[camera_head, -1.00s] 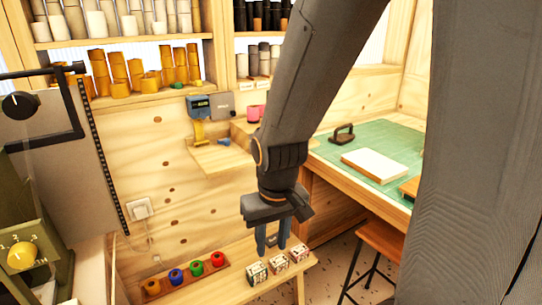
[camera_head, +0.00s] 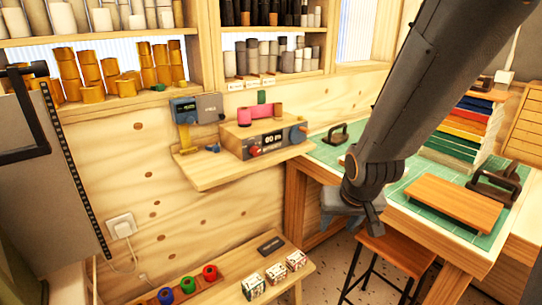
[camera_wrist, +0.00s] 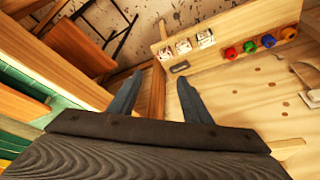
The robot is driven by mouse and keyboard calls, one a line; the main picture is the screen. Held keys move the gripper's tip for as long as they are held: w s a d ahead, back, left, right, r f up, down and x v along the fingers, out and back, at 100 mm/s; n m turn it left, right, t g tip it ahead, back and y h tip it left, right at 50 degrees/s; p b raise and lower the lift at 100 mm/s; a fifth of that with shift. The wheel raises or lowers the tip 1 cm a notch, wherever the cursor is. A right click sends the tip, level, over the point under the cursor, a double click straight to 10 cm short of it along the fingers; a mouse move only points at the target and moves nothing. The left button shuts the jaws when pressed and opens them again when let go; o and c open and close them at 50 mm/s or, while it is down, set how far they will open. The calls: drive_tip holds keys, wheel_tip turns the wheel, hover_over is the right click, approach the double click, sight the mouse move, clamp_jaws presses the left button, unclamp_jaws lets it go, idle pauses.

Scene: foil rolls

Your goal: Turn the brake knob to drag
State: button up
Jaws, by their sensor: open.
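A wooden-cased device (camera_head: 243,134) stands on the wall shelf in the head view. Its dark front carries a small lit display (camera_head: 271,140), a red knob (camera_head: 254,151) at the left and a blue-grey knob (camera_head: 299,134) at the right end. I cannot read which knob is the brake, nor its setting. My gripper (camera_head: 348,212) is in front of the bench, right of and lower than the device, and apart from it. In the wrist view my gripper (camera_wrist: 159,76) is open with nothing between its fingers; the device is not clearly visible there.
A low bench (camera_head: 225,285) holds several coloured spools and patterned boxes (camera_head: 253,286). A stool (camera_head: 397,258) stands below my arm. The green-topped workbench (camera_head: 325,152) is behind it at the right. The wall shelf (camera_head: 215,177) juts out left of the workbench.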

drive_tip(key=w+a+t+y+b, duration=0.1)
drive_tip(key=w+a+t, duration=0.25)
drive_tip(key=w, duration=0.45)
drive_tip(key=m+t+y+b, duration=0.1)
drive_tip(key=t+y+b, duration=0.2)
drive_tip(key=t+y, duration=0.5)
approach(257, 152)
drive_tip(key=w+g, duration=0.1)
drive_tip(key=shift+y, duration=0.3)
drive_tip(key=shift+p+x, duration=1)
drive_tip(key=shift+x, duration=2.85)
drive_tip(key=shift+r, duration=0.2)
drive_tip(key=c, duration=1)
drive_tip(key=shift+c, duration=0.2)
